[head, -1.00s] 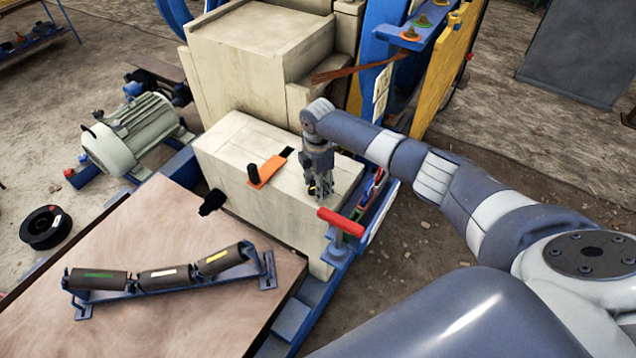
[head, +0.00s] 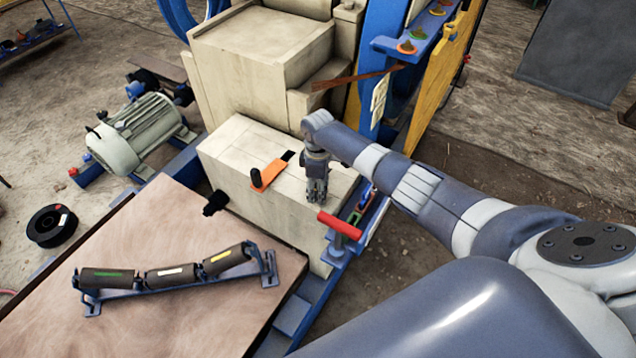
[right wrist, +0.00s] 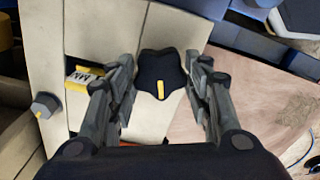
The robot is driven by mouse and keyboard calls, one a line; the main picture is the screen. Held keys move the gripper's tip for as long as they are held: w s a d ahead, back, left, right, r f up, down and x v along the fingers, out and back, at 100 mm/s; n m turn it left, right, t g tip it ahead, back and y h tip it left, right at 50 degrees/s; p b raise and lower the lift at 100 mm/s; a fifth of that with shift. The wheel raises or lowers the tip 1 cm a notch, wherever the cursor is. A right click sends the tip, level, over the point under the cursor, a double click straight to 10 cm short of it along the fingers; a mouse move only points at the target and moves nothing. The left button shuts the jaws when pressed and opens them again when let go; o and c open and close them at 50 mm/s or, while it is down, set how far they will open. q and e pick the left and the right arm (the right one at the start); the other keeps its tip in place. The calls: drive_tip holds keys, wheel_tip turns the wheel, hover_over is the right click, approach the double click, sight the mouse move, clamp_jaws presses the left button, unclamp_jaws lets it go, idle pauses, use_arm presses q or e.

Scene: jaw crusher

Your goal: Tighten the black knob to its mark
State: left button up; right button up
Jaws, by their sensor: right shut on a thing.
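The black knob (right wrist: 160,74) is a lobed knob with a yellow pointer line on a cream surface, seen in the right wrist view. The line points toward the bottom of that picture, tilted slightly. My right gripper (right wrist: 163,95) has one finger on each side of the knob and is shut on it. In the head view my right gripper (head: 316,196) points down onto the top of the cream block (head: 240,150) and hides the knob. A slot with a yellow and white marked plate (right wrist: 85,77) is left of the knob. My left gripper is not in view.
An orange lever plate (head: 268,175) with a black handle lies left of my right gripper. A red T-handle (head: 340,224) stands close at its right front. A black fitting (head: 214,203) sticks out at the block's left. A roller frame (head: 175,280) rests on the board in front.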

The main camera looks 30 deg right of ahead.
drive_tip(key=m+p, duration=0.2)
drive_tip(key=m, duration=0.3)
drive_tip(key=shift+s+m, duration=0.1)
drive_tip(key=shift+m, duration=0.2)
drive_tip(key=shift+m+p, duration=0.9)
drive_tip(key=shift+m, duration=1.2)
drive_tip(key=o, duration=1.1)
drive_tip(key=shift+c, duration=0.2)
wheel_tip(320, 180, up, 12)
drive_tip(key=shift+f, duration=0.1)
